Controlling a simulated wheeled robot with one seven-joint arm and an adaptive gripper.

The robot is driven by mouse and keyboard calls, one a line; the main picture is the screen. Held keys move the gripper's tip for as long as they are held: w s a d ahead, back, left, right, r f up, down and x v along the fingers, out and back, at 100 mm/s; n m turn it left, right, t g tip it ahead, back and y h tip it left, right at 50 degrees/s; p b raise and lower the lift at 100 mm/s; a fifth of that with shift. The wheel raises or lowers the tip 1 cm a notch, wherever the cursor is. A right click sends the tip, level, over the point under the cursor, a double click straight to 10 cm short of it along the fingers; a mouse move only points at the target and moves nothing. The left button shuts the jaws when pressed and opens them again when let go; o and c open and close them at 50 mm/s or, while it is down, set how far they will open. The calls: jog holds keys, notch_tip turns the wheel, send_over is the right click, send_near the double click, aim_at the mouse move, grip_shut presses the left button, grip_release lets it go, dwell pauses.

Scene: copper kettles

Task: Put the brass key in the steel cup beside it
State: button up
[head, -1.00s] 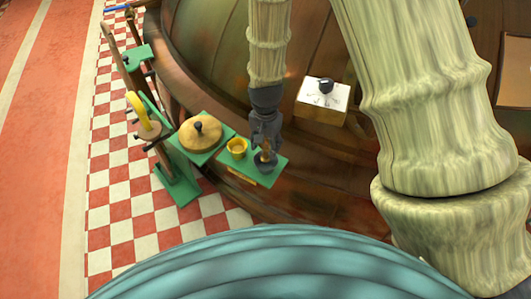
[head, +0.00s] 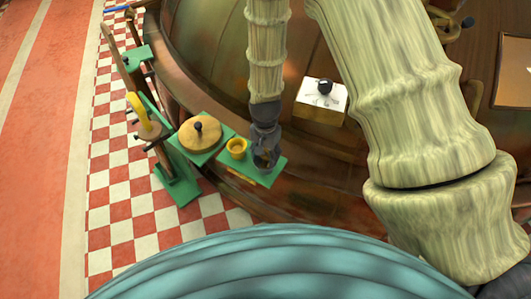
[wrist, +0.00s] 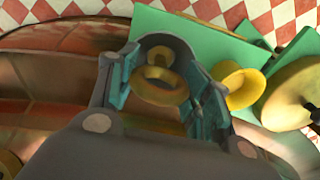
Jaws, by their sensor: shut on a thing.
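My gripper (head: 264,148) hangs straight down over the right end of a green ledge (head: 277,169). In the wrist view its fingers are shut on the brass key (wrist: 160,98), whose ring-shaped end shows between them. The steel cup (head: 262,163) is at the fingertips in the head view, mostly hidden by them. I cannot tell how far the key is inside the cup. A yellow cup (head: 237,147) stands just left of the gripper, and it also shows in the wrist view (wrist: 240,86).
A brass lid with a black knob (head: 200,132) lies left of the yellow cup. A white-topped box (head: 322,97) sits on the large copper kettle (head: 215,60), right of my gripper. Checkered floor lies below left.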

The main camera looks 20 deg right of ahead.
jog(key=o, duration=1.2)
jog(key=shift+f, duration=0.1)
jog(key=shift+r+b, duration=0.45)
jog(key=shift+r, duration=5.7)
